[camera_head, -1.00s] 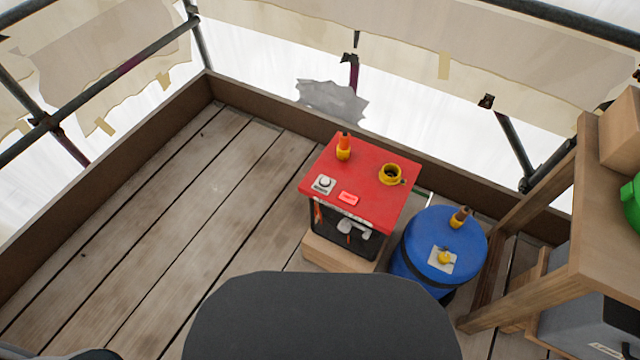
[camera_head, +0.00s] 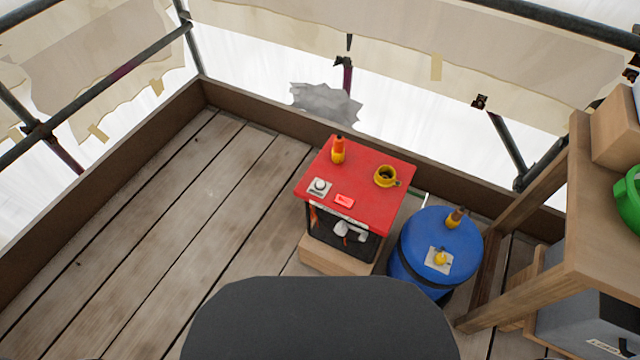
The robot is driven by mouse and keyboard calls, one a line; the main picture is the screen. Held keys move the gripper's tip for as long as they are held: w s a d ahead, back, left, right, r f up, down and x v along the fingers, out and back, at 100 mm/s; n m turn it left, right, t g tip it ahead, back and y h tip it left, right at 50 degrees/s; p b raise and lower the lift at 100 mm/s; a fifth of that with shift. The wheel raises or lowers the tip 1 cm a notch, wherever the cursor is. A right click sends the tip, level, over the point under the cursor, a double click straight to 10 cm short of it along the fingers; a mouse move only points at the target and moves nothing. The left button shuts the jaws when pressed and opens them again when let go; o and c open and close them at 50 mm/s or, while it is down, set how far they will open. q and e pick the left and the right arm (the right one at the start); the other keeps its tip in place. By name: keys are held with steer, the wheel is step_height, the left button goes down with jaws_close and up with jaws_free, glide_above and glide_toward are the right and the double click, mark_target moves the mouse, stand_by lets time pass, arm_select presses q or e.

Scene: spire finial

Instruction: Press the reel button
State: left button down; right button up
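A red-topped box (camera_head: 372,205) stands on a wooden block on the plank floor, ahead of me. Near its front left corner is a pale plate with a round knob or button (camera_head: 319,187). Beside it lies a small bright red label or button (camera_head: 344,201). Which of these is the reel button I cannot tell, as the lettering is too small. An orange and yellow bottle-like item (camera_head: 338,150) and a yellow cup (camera_head: 386,176) stand at the back of the red top. Neither of my grippers is in view.
A wooden bench (camera_head: 590,235) with a green object (camera_head: 627,198) is at far right. A brown toe board (camera_head: 270,121) edges the platform. The planks at left are clear.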

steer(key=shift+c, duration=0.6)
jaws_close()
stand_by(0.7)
